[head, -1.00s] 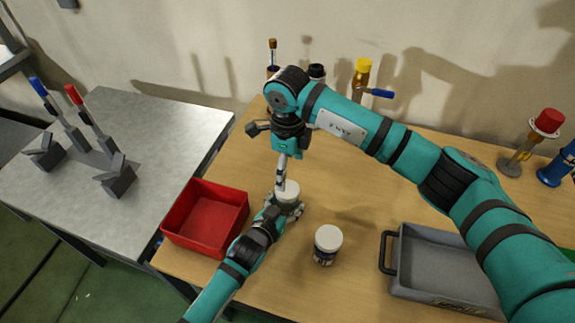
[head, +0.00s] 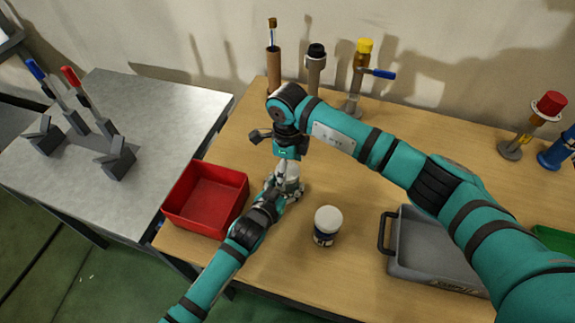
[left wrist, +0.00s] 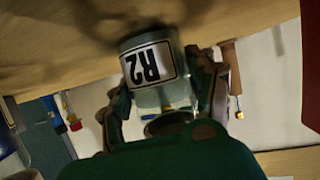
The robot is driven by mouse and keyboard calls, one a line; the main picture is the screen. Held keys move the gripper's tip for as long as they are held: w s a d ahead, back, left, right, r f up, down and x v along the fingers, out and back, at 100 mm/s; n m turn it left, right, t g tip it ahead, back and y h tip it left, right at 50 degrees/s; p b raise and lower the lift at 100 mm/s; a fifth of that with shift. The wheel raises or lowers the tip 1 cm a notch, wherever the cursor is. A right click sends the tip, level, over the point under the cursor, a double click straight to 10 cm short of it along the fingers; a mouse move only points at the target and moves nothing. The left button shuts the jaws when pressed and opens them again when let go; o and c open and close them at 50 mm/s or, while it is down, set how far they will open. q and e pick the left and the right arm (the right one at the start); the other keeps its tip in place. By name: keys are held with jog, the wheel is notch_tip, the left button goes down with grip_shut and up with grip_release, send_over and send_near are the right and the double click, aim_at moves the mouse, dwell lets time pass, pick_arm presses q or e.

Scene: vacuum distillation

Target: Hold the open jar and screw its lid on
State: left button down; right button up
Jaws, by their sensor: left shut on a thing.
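The jar (left wrist: 148,64) has a label reading R2, seen upside down in the left wrist view. My left gripper (head: 290,193) is shut around its side at the table; its fingers show on both sides of the jar in the left wrist view (left wrist: 163,100). My right gripper (head: 286,172) points down directly over the jar, with its fingertips at the jar's top. The fingers hide the jar's top in the head view, so I cannot tell the lid from the jar or whether these fingers are closed.
A second jar with a white lid (head: 328,219) stands to the right. A red bin (head: 183,218) is to the left and a grey tray (head: 392,262) to the right. Burners and a brown tube (head: 274,72) stand at the back.

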jog(key=c, duration=1.2)
jog(key=o, duration=1.3)
jog(key=shift+o, duration=0.2)
jog(key=shift+r, duration=0.1)
notch_tip(320, 180, up, 12)
pick_arm(q)
jog(key=shift+c, duration=1.5)
grip_release()
